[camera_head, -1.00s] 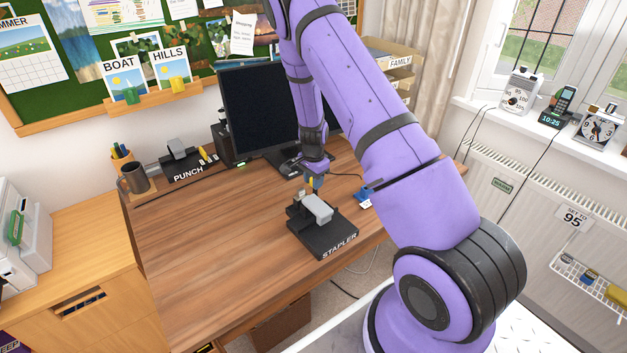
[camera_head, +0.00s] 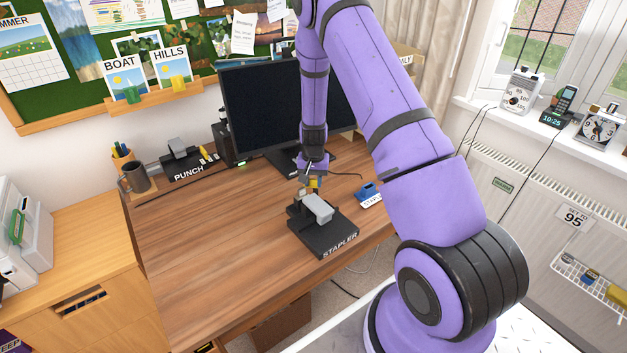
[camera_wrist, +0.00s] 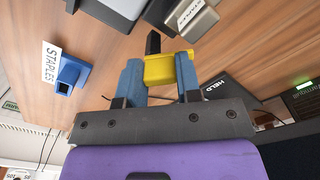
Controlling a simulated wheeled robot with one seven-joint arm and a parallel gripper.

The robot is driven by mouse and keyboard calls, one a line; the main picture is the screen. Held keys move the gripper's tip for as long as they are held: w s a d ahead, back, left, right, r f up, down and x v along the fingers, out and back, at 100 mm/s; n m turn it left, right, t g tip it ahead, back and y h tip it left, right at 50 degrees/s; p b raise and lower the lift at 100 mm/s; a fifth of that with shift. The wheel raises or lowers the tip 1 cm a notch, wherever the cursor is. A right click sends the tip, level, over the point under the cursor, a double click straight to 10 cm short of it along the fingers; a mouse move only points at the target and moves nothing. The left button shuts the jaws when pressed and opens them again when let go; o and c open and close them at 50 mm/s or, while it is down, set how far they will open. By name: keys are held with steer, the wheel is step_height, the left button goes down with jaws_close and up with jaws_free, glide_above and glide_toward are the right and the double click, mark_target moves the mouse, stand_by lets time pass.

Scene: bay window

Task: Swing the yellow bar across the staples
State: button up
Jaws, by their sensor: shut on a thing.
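The yellow bar (camera_wrist: 165,69) is between the two blue fingers of my gripper (camera_wrist: 158,76) in the wrist view, and my gripper is shut on it. A short black piece sticks out beyond the yellow. In the head view my gripper (camera_head: 313,181) is low at the back edge of the stapler (camera_head: 322,233), and the yellow shows small there. The stapler has a dark base and a grey upper part (camera_head: 318,207). In the wrist view a grey part (camera_wrist: 191,17) with partly cut-off staple lettering lies just beyond the bar. I cannot make out the staples themselves.
A blue box (camera_head: 366,191) labelled STAPLES lies right of the stapler, also in the wrist view (camera_wrist: 69,77). The monitor (camera_head: 262,108) stands behind my gripper. A punch (camera_head: 183,160) and mug (camera_head: 134,177) are at the back left. The desk's left middle is clear.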

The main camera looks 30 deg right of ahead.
mark_target(314, 180)
steer(key=n, duration=0.4)
steer(key=shift+s+n, duration=0.15)
steer(key=shift+n, duration=0.15)
steer(key=shift+s+a+n, duration=0.1)
steer(key=shift+n, duration=1.8)
steer(key=o, duration=0.9)
steer(key=shift+r, duration=0.1)
steer(key=shift+r, duration=3.9)
steer(key=shift+r, duration=0.1)
